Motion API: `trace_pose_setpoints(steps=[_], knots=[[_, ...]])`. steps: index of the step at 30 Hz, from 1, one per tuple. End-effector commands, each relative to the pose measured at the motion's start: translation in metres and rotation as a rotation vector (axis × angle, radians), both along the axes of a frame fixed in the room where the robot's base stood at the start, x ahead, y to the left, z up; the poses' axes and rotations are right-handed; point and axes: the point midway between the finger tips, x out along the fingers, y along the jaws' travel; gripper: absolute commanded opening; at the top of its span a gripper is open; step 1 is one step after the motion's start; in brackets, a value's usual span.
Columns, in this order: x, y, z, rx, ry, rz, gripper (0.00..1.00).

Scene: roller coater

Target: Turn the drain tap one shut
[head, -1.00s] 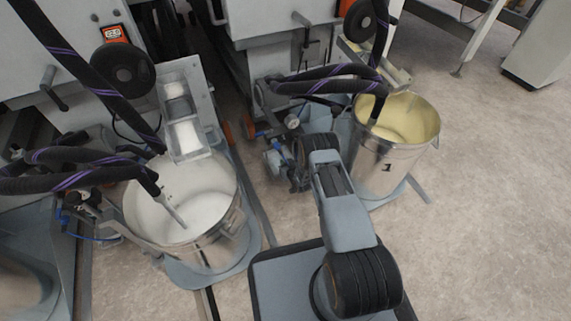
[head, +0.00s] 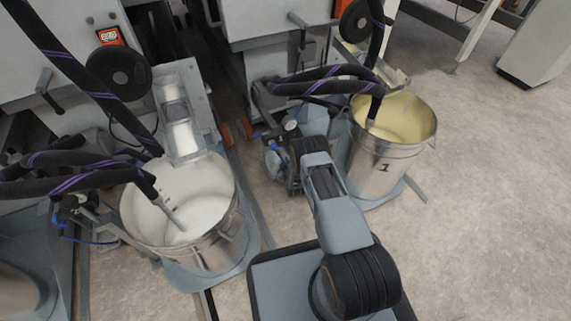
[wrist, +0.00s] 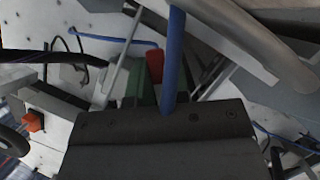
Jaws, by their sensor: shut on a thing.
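My gripper (head: 290,172) is at the pump and pipe fittings left of the pail marked 1, low in front of the right machine. In the wrist view the dark gripper body (wrist: 160,135) fills the bottom. A blue bar (wrist: 173,60) runs down to its front edge, and my gripper is shut on what appears to be this lever of drain tap one. The jaw tips and the exact hold are hidden by the gripper body. A red piece (wrist: 155,66) and a green piece (wrist: 133,88) sit just behind the bar. The tap's body cannot be made out.
The pail marked 1 (head: 383,166) with pale yellow liquid stands right of my gripper. A larger pail (head: 215,258) with white liquid stands at left. Black hoses (head: 325,85) hang above. A grey pipe (wrist: 265,45) crosses the wrist view. Floor (head: 490,190) at right is clear.

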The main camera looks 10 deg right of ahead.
Motion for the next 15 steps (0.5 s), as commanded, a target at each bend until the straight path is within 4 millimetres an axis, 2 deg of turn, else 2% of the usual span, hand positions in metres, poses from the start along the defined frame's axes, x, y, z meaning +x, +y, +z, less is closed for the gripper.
trace_pose_setpoints(steps=[15], knots=[[0.002,-0.009,0.011,-0.477,-0.094,-0.003,0.00]])
